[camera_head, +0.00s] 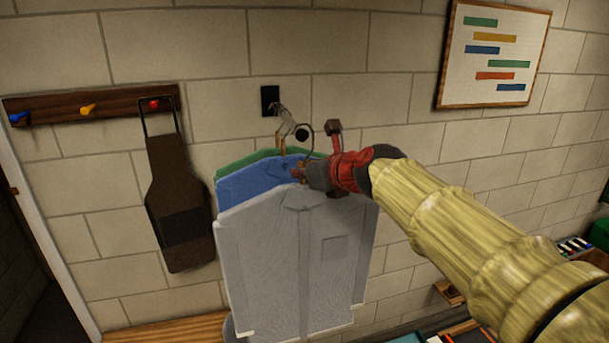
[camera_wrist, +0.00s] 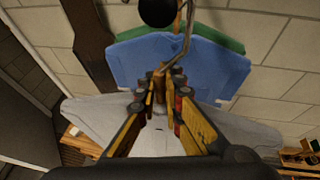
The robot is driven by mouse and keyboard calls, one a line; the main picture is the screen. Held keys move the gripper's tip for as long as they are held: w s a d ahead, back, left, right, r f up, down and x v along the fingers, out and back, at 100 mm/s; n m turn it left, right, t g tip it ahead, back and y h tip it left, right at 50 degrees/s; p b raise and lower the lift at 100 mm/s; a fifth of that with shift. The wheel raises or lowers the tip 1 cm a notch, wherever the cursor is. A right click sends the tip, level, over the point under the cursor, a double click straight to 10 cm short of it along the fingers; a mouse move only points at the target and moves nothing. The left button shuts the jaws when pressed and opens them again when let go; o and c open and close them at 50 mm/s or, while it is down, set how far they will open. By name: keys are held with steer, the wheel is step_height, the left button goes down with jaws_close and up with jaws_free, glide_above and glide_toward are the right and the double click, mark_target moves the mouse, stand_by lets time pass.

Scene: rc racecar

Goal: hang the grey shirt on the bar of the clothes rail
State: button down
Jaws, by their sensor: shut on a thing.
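The grey shirt (camera_head: 300,255) hangs upright below my gripper (camera_head: 303,174), in front of the other shirts. My gripper is shut on the neck of its hanger; the wrist view shows the fingers (camera_wrist: 165,85) closed there, with the grey shoulders (camera_wrist: 255,132) spread below. The thin hanger hook (camera_head: 312,140) rises above the fingers, close to the bar's dark ball end. The clothes rail's bar (camera_head: 287,118) juts from the wall; its ball end (camera_wrist: 158,10) also shows in the wrist view. I cannot tell whether the hook is over the bar.
A blue shirt (camera_head: 250,186) and a green shirt (camera_head: 235,160) hang behind the grey one, close to it. A dark apron-like thing (camera_head: 180,200) hangs from a peg board (camera_head: 60,108) at left. A framed board (camera_head: 495,55) is on the wall at right.

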steer(key=w+a+p, duration=0.1)
steer(key=w+p, duration=0.1)
steer(key=w, duration=0.4)
steer(key=shift+a+f, duration=0.2)
steer(key=shift+a, duration=0.2)
stand_by(0.3)
steer(key=shift+w, duration=0.15)
steer(key=c, duration=2)
jaws_free()
steer(key=shift+f, duration=0.1)
steer(key=shift+c, duration=0.2)
steer(key=shift+o, duration=1)
steer(key=shift+f, duration=0.15)
